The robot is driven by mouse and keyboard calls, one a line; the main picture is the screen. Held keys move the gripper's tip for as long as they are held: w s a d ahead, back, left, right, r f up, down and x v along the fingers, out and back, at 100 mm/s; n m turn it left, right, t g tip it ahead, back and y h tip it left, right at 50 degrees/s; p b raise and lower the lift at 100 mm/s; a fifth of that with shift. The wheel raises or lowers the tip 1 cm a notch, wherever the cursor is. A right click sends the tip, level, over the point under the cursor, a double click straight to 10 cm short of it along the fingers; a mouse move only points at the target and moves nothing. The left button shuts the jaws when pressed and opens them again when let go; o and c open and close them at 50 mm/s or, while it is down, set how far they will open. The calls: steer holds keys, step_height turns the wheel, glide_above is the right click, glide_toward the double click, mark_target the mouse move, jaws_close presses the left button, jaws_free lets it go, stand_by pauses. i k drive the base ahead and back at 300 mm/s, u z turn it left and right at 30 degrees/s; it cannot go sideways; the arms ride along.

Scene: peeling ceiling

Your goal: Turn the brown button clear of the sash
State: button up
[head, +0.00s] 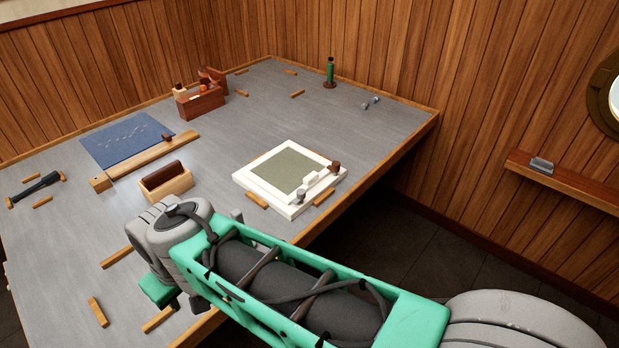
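A white square frame (258,187) lies on the grey table near its right edge, around a greenish sash panel (283,170). A brown button (334,167) stands at the frame's right corner. A grey knob (300,196) stands at its near corner, and a small white block (311,179) sits between the two. I cannot tell at this size whether the brown button overlaps the sash. My green and grey arm reaches across the foreground, left of and nearer than the frame. My gripper's fingers do not show.
The grey table (225,135) carries several small wooden strips. A wooden box (166,182), a blue mat (125,140) and a wooden tool carrier (200,102) stand left. A green bottle (330,72) stands at the back. A wall shelf (565,180) is at right.

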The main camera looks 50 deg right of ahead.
mark_target(335, 168)
steer(key=z, duration=2.2)
steer(key=k, duration=0.65)
steer(key=u, duration=0.55)
steer(key=i, duration=0.5)
steer(key=z, duration=0.05)
